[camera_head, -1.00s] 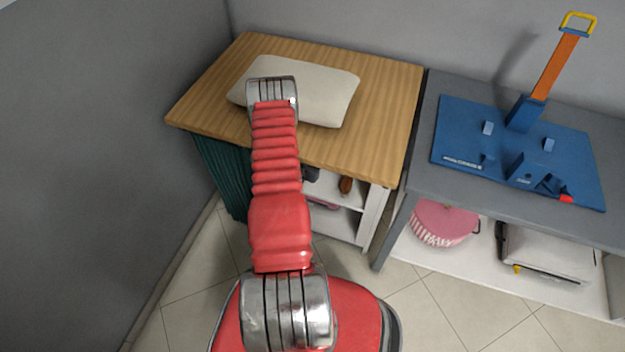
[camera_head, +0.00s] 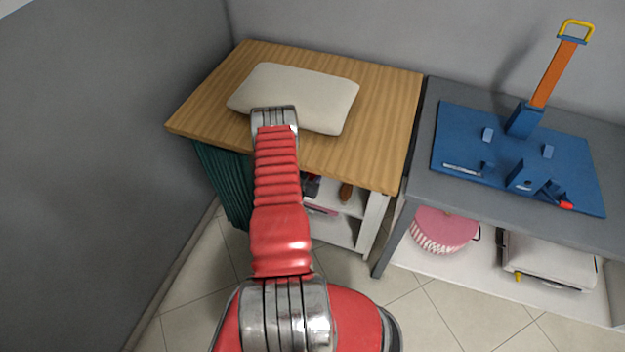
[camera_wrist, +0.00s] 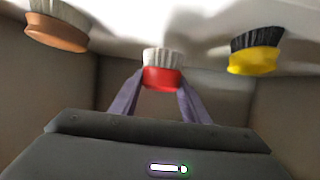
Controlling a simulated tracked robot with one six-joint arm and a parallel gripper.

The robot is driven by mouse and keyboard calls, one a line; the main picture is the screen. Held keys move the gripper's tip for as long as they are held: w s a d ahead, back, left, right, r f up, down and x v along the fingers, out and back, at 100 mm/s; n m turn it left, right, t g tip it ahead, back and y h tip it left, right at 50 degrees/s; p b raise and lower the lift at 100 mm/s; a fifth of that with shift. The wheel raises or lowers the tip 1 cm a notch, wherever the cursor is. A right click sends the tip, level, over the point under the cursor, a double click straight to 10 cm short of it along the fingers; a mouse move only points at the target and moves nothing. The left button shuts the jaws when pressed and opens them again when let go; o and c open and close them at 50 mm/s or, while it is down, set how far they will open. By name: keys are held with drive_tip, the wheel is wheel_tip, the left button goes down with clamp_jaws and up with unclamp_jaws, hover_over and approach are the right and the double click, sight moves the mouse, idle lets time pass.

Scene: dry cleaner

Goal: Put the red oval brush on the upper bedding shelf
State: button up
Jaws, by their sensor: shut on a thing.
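In the wrist view my gripper (camera_wrist: 160,88) has its two purple-grey fingers on either side of the red oval brush (camera_wrist: 162,77), shut on it. The brush's white bristles point to the top of the picture, toward a pale surface; I cannot tell whether they touch it. In the head view my arm reaches down in front of the wooden table, and my gripper is mostly hidden behind it. White shelves (camera_head: 375,215) show under the table; the upper one holds a brown brush (camera_head: 346,191).
A brown brush with white bristles (camera_wrist: 57,30) and a yellow brush with black bristles (camera_wrist: 254,55) flank the red one. A pillow (camera_head: 295,95) lies on the wooden tabletop (camera_head: 385,95). A grey table (camera_head: 425,150) with a blue board stands right; a green curtain (camera_head: 222,180) hangs left.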

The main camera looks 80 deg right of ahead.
sight(313, 178)
drive_tip(key=shift+f, duration=1.85)
drive_tip(key=shift+f, duration=0.2)
drive_tip(key=o, duration=1.2)
drive_tip(key=v, duration=1.4)
drive_tip(key=shift+w+f, duration=0.15)
drive_tip(key=shift+f, duration=0.1)
drive_tip(key=shift+f, duration=0.1)
